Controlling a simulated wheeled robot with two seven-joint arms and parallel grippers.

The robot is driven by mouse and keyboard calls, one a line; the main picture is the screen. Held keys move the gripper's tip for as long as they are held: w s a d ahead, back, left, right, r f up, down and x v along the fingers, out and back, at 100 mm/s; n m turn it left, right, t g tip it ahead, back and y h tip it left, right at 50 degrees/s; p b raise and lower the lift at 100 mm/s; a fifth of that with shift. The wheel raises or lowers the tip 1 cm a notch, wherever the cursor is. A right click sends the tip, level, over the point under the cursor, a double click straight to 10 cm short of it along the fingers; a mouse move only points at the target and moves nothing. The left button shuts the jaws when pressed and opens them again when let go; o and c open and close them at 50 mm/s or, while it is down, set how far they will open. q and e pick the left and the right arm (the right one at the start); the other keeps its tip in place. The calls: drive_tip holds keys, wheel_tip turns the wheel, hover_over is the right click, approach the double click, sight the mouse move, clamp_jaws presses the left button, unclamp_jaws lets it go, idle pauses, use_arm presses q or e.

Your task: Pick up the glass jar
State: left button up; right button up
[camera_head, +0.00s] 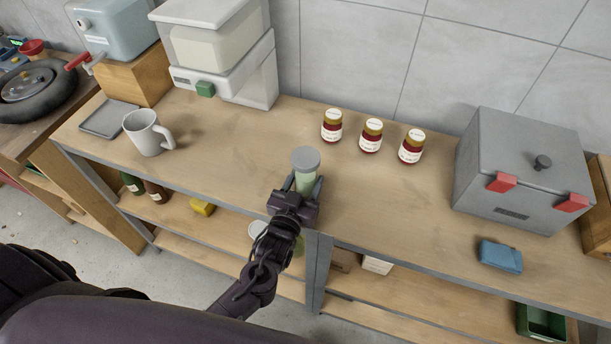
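The glass jar (305,181) has a grey lid (305,157) and pale green contents. It is upright at the middle of the wooden bench top. My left gripper (304,186) reaches it from the front, with one finger on each side of the jar. The fingers are very close to the glass; I cannot tell if they press on it. The gripper hides the lower part of the jar, so I cannot see whether its base touches the bench. My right gripper is not in view.
Several items stand on the bench (235,135): three red jars (370,136) behind right, a white mug (147,133) at left, a white dispenser (222,60), a grey box (520,170) and a blue cloth or sponge (500,256) at right. Bench surface right of the jar is clear.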

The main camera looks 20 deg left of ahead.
use_arm(q)
drive_tip(key=c, duration=0.7)
drive_tip(key=shift+o, duration=0.2)
drive_tip(key=shift+r, duration=0.2)
drive_tip(key=shift+w+r, duration=0.1)
drive_tip(key=shift+r, duration=0.6)
wheel_tip(320, 180, up, 18)
drive_tip(key=b, duration=0.2)
drive_tip(key=shift+r, duration=0.2)
drive_tip(key=shift+f+b, duration=0.1)
drive_tip(key=shift+b, duration=0.2)
drive_tip(key=shift+f+b, duration=1.7)
drive_tip(key=shift+f, duration=1.05)
drive_tip(key=shift+f+b, duration=3.55)
drive_tip(key=shift+f, duration=3.05)
